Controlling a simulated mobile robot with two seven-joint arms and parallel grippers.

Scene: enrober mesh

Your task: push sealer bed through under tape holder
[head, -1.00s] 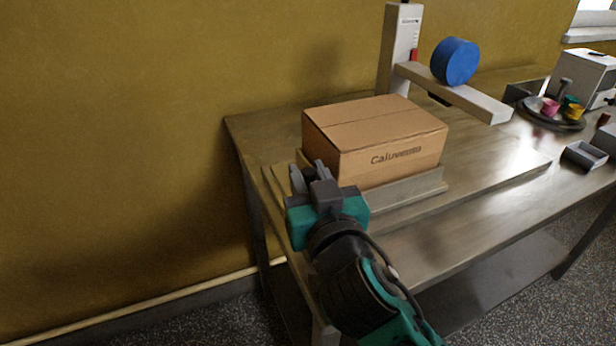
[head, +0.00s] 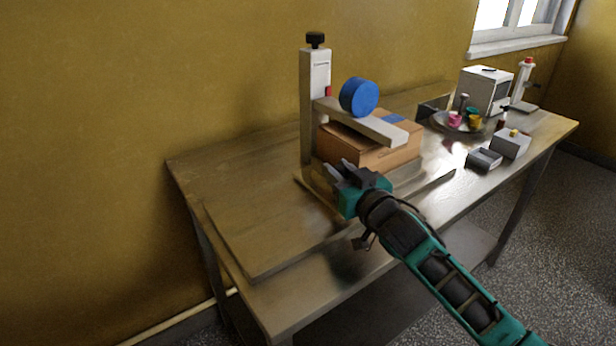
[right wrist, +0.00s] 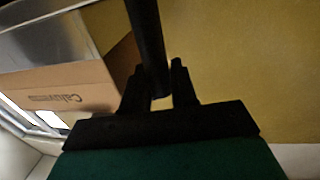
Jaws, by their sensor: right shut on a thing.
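The sealer bed (head: 410,173) lies on the table with a brown carton (head: 385,152) on it. The carton is under the arm of the tape holder (head: 375,124), and part of it shows beyond the arm. A blue tape roll (head: 358,97) sits on the holder, and a blue strip (head: 394,118) lies on the carton's top. My right gripper (head: 340,172) is at the bed's left end, behind the carton. In the right wrist view, it is shut on a dark bar (right wrist: 145,45) at the bed's end. The carton (right wrist: 60,90) also shows there. My left gripper is not in view.
A raised board (head: 270,245) runs along the table and is bare at the left. To the right are a dish of coloured pieces (head: 440,124), a grey open tray (head: 484,159), a small box (head: 511,144) and a white machine (head: 487,90). A wall borders the back.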

